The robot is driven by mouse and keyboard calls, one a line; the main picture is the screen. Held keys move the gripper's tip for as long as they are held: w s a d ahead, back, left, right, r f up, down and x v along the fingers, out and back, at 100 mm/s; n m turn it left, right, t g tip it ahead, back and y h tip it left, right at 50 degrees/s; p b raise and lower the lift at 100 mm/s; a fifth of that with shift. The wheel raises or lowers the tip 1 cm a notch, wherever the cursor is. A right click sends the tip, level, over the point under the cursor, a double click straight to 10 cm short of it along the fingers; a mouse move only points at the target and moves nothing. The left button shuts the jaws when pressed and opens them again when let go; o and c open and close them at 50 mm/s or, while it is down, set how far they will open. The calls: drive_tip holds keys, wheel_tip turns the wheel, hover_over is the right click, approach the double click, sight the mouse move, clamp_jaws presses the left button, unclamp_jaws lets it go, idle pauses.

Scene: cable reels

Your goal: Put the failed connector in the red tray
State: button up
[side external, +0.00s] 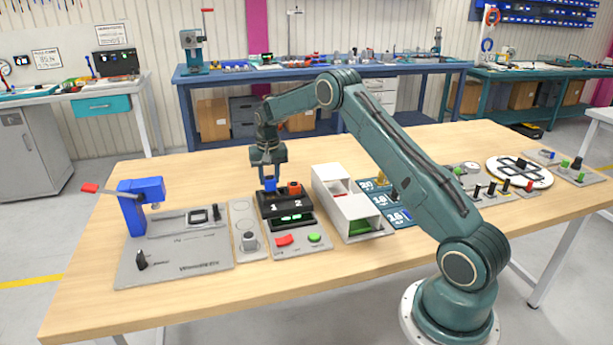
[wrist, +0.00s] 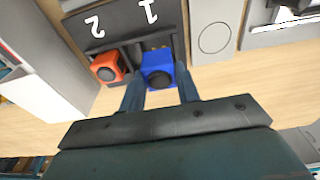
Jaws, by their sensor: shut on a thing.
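A blue connector (wrist: 157,68) sits at slot 1 of the dark tester (side external: 285,204), and my gripper (wrist: 160,80) is shut on it, one finger on each side. In the side view my gripper (side external: 269,172) points down over the blue connector (side external: 270,184). An orange connector (side external: 294,188) sits at slot 2, beside it; it also shows in the wrist view (wrist: 107,68). The tester's display (side external: 291,218) shows green marks too small to read. Right of the tester, a white two-part bin (side external: 350,207) has a red-floored compartment (side external: 338,187) at the back and a green-floored one (side external: 362,227) in front.
A red button (side external: 284,240) and a green button (side external: 314,237) lie in front of the tester. A blue press (side external: 140,205) stands at the left. Blue marked mats (side external: 385,200) lie right of the bin, partly behind my arm. The wooden table (side external: 220,160) is clear behind the tester.

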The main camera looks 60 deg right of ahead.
sight(269, 176)
drive_tip(key=shift+r, duration=2.05)
drive_tip(key=shift+r, duration=0.65)
wheel_tip(269, 176, up, 4)
drive_tip(key=shift+s+d+f, duration=0.1)
drive_tip(key=s+d, duration=0.4)
drive_tip(key=s, duration=0.6)
drive_tip(key=s+d, duration=0.5)
drive_tip(key=s, duration=0.6)
wheel_tip(269, 176, down, 7)
drive_tip(key=shift+w+a, duration=0.2)
drive_tip(key=shift+f, duration=0.2)
